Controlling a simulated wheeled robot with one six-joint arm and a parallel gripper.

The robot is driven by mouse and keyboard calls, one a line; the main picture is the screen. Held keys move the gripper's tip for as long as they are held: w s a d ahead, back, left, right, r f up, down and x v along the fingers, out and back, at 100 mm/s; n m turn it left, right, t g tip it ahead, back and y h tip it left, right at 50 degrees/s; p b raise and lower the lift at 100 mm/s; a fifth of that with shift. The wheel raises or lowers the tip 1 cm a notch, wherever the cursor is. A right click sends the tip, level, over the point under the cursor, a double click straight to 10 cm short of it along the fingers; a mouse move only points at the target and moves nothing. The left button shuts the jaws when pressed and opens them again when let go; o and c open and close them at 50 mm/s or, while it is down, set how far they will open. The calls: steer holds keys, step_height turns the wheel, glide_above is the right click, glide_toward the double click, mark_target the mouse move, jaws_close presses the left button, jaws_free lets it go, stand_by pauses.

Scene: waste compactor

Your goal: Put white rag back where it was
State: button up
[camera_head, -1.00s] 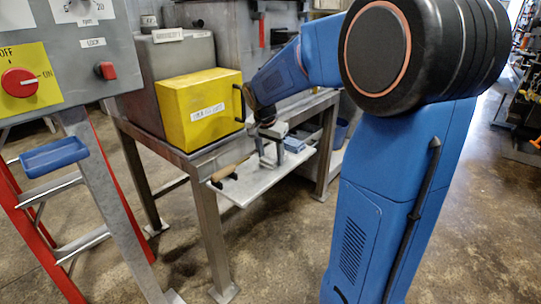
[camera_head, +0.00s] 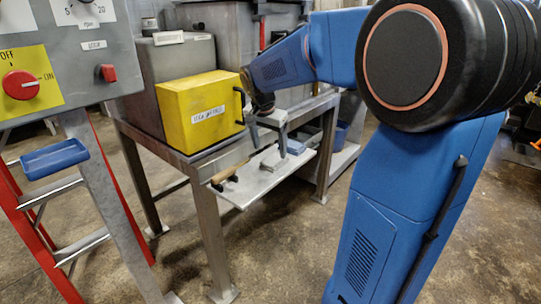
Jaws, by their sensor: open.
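My gripper (camera_head: 268,132) is open, its two grey fingers pointing down over a pale pull-out shelf (camera_head: 246,196). A small pale grey-white shape (camera_head: 273,163) lies on the shelf just below the fingers. It may be the white rag, but it is too small to tell. The gripper appears apart from it, with nothing visible between the fingers. My arm covers part of the area behind.
A yellow box (camera_head: 200,112) with a dark handle stands on the metal table (camera_head: 205,158). A control panel (camera_head: 65,50) and blue tray (camera_head: 54,158) are at left.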

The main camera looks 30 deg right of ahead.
steer(key=v, duration=0.6)
steer(key=s+a+f+n+t, duration=0.1)
steer(key=s+a+f+n, duration=0.2)
steer(key=s, duration=0.6)
steer(key=s+a+f+n+t+y, duration=0.1)
steer(key=s+a+f+n, duration=0.3)
steer(key=s, duration=0.5)
steer(key=s+a+f+n+y, duration=0.1)
steer(key=s+a+f+n, duration=0.2)
steer(key=s, duration=0.7)
steer(key=shift+a+f+n+t, duration=0.25)
steer(key=shift+a+n+t, duration=0.2)
steer(key=shift+n, duration=0.75)
